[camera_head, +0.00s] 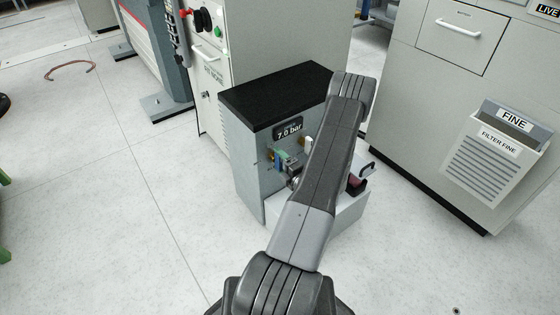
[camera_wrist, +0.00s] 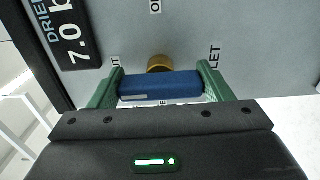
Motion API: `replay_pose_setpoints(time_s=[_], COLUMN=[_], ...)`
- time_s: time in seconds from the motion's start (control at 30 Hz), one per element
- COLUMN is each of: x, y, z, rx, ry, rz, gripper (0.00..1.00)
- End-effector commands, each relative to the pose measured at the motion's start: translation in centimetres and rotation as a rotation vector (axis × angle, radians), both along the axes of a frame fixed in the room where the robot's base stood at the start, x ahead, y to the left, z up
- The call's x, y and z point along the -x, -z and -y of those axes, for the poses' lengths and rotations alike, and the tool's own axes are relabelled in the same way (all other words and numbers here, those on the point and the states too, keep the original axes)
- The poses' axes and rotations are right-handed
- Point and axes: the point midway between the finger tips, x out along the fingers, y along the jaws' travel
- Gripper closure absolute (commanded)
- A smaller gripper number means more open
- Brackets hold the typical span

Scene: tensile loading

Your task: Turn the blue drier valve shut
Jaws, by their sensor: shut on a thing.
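The blue drier valve handle (camera_wrist: 162,86) shows in the wrist view, just in front of a brass fitting (camera_wrist: 159,63) on the grey drier panel. My gripper (camera_wrist: 160,88) has one green finger at each end of the blue handle and is shut on it. The handle lies across the wrist picture, nearly level. In the head view my gripper (camera_head: 286,166) is at the front of the grey drier cabinet (camera_head: 250,165), partly hidden behind my arm. The drier's display (camera_head: 288,129) reads 7.0 bar.
The drier has a black top (camera_head: 275,92). A grey cabinet with a FILTER FINE unit (camera_head: 492,150) stands at the right. A tall control cabinet (camera_head: 275,35) stands behind. A copper-coloured curved piece (camera_head: 70,69) lies on the floor at upper left. Floor left of the drier is mostly clear.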

Motion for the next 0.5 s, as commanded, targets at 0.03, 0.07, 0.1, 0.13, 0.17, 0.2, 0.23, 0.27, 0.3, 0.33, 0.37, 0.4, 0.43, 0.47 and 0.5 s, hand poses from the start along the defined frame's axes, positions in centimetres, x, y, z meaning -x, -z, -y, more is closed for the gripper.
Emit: replay_pose_setpoints(time_s=[0.03,0.07,0.1,0.13,0.17,0.2,0.23,0.27,0.3,0.33,0.37,0.4,0.43,0.47,0.5], x=[0.07,0.07,0.07,0.07,0.07,0.07,0.07,0.07,0.07,0.07,0.07,0.07,0.07,0.07,0.07], y=[0.08,0.09,0.10,0.10,0.11,0.12,0.12,0.12,0.12,0.13,0.13,0.13,0.13,0.13,0.13], z=[0.03,0.03,0.03,0.03,0.03,0.03,0.03,0.03,0.03,0.03,0.03,0.03,0.03,0.03,0.03], rx=[-0.009,-0.013,-0.017,-0.020,-0.022,-0.026,-0.026,-0.027,-0.028,-0.029,-0.029,-0.029,-0.029,-0.029,-0.029], ry=[0.001,0.001,0.001,0.001,0.001,0.001,0.001,0.001,0.001,0.001,0.001,0.001,0.001,0.001,0.001], rz=[-0.009,-0.012,-0.015,-0.017,-0.019,-0.021,-0.022,-0.022,-0.023,-0.023,-0.023,-0.023,-0.023,-0.023,-0.023], gripper=[0.50,0.50,0.50,0.50,0.50,0.50,0.50,0.50,0.50,0.50,0.50,0.50,0.50,0.50,0.50])
